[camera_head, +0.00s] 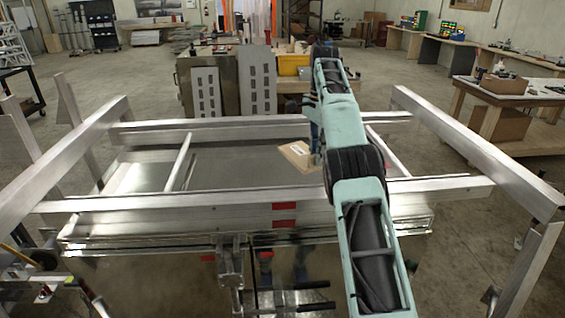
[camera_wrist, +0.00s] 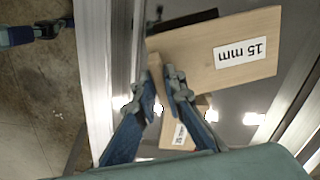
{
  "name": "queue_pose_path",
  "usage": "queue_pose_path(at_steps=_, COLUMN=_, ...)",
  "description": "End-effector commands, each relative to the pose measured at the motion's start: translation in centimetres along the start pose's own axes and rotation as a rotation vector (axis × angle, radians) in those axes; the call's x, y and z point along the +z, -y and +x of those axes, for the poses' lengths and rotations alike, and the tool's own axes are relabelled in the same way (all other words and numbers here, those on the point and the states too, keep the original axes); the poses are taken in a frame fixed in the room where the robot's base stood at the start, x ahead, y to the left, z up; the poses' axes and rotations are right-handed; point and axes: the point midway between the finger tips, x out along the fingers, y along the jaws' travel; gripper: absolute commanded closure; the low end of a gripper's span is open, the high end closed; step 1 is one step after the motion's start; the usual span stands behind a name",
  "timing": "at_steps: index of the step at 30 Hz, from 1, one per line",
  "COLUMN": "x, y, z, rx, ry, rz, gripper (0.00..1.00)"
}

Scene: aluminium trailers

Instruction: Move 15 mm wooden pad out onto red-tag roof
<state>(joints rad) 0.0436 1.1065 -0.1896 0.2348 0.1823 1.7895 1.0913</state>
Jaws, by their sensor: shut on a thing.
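The wooden pad (camera_wrist: 195,53) is a flat pale block with a white label reading 15 mm, upside down in the wrist view. My gripper (camera_wrist: 162,80) is shut on a narrow wooden part at the pad's near left corner. In the head view the pad (camera_head: 297,154) shows left of my gripper (camera_head: 316,150), over the shiny framed aluminium surface; any gap below is unclear. Two red marks (camera_head: 284,206) sit on the front face of the aluminium structure (camera_head: 180,219). A smaller labelled wooden shape (camera_wrist: 185,122) shows below the fingers; I cannot tell whether it is a reflection.
Aluminium rails frame the surface, with a front rail (camera_head: 120,203) and raised beams at left (camera_head: 65,165) and right (camera_head: 475,150). Grey slotted plates (camera_head: 207,92) and a yellow bin (camera_head: 293,65) stand behind. The surface left of the pad is mostly clear.

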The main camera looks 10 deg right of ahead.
Motion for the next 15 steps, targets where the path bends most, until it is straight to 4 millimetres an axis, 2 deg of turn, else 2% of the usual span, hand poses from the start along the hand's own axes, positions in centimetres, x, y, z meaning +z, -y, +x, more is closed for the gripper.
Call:
queue_pose_path(at_steps=7, x=0.0, y=0.1, z=0.6, rx=0.0, ry=0.001, rz=0.0, gripper=1.0)
queue_pose_path(at_steps=14, x=0.1, y=-0.1, z=2.4, rx=0.0, ry=0.0, rz=0.0, gripper=1.0)
queue_pose_path(at_steps=15, x=0.1, y=-0.1, z=3.1, rx=0.003, ry=0.001, rz=0.0, gripper=1.0)
